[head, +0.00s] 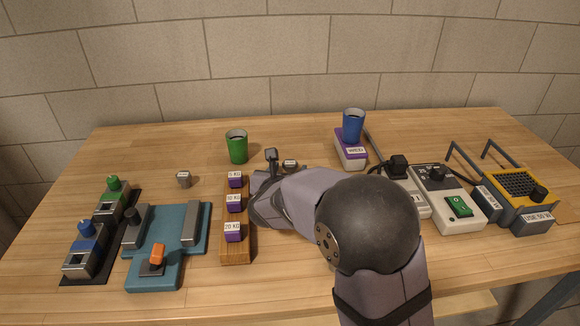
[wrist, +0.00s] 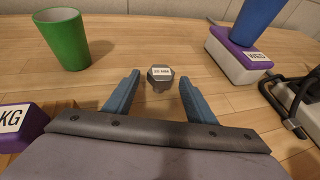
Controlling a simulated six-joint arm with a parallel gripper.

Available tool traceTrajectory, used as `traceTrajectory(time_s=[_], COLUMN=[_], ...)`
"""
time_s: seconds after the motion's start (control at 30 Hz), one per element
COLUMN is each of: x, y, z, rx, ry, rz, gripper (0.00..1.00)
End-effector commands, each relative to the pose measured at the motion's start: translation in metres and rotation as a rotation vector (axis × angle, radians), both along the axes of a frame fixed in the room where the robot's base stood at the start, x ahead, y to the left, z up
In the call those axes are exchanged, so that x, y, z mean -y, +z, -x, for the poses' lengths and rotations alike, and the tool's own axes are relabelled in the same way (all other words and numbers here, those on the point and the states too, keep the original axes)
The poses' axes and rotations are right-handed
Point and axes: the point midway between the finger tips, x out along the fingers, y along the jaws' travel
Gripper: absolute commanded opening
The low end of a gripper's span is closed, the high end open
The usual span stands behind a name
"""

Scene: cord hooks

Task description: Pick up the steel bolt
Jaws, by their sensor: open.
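A small grey hex-headed bolt (wrist: 160,76) with a white label stands on the wood table in the wrist view. It lies just beyond and between the tips of my gripper (wrist: 159,82). The fingers are apart and nothing is held. In the head view a labelled grey piece (head: 290,164) shows beside my gripper (head: 280,161), partly hidden by it. Another small grey labelled piece (head: 183,179) stands alone to the left in the head view. The labels are too small to read surely, so I cannot tell which piece is named steel bolt.
A green cup (head: 237,147) stands left of the bolt. A blue cup (head: 353,125) sits on a purple and white block (head: 350,155) to the right. A wooden rack (head: 237,250) with purple weights is close on the left. Black-corded devices (head: 447,195) fill the right side.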

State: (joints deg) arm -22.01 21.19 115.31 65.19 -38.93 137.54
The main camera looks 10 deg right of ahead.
Motion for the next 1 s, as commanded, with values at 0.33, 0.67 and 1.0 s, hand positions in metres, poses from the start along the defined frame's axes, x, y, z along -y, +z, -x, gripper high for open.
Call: traceTrajectory(time_s=[0.33, 0.67, 1.0], x=[0.001, 0.001, 0.001], y=[-0.002, -0.001, 0.022], z=[-0.003, -0.003, -0.003], rx=[0.000, 0.001, 0.005], ry=[0.000, 0.000, -0.001], rz=[0.001, 0.000, -0.002], gripper=[0.41, 0.08, 0.08])
